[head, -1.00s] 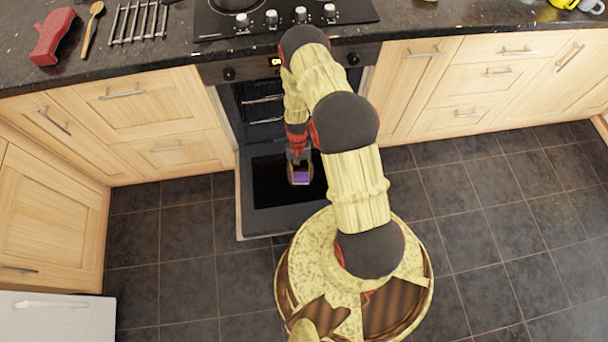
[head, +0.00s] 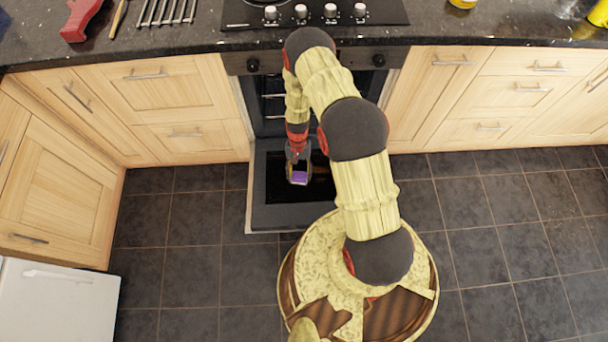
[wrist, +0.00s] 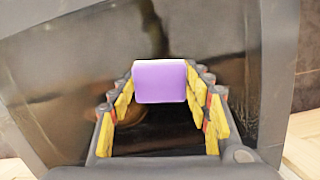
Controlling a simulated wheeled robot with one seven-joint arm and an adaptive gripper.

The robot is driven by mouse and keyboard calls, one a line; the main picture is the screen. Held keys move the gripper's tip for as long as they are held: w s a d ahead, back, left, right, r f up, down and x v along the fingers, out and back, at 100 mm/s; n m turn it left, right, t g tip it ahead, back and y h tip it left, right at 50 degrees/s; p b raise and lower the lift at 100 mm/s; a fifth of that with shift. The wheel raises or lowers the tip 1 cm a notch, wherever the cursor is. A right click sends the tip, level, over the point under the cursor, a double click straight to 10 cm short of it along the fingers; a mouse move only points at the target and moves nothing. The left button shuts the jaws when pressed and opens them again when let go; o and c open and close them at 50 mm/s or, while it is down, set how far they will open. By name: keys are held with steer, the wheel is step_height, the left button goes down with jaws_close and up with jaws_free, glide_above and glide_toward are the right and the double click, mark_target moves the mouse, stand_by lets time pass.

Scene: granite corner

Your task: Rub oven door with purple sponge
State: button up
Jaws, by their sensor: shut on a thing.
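The oven door (head: 262,213) is folded down open below the oven, its dark inner glass facing up. My gripper (head: 298,180) is over the door's glass and is shut on the purple sponge (head: 299,177). In the wrist view the sponge (wrist: 160,81) sits between the fingertips, with the door's dark glass (wrist: 75,75) behind it. I cannot tell whether the sponge touches the glass. My arm hides the right part of the door and of the oven opening.
The oven cavity (head: 272,105) with racks is open behind the door. Wooden cabinets (head: 185,95) stand on both sides under the dark granite counter (head: 180,42). A hob (head: 310,12) is above the oven. The tiled floor (head: 190,260) is clear left and right.

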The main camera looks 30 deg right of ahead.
mark_target(299, 172)
steer(key=shift+r, duration=0.1)
steer(key=shift+p+v, duration=1.55)
steer(key=shift+v, duration=1.4)
steer(key=shift+a+r, duration=0.1)
steer(key=v, duration=0.1)
steer(key=p+v, duration=0.1)
steer(key=shift+r, duration=0.4)
steer(key=shift+w+a+f, duration=0.1)
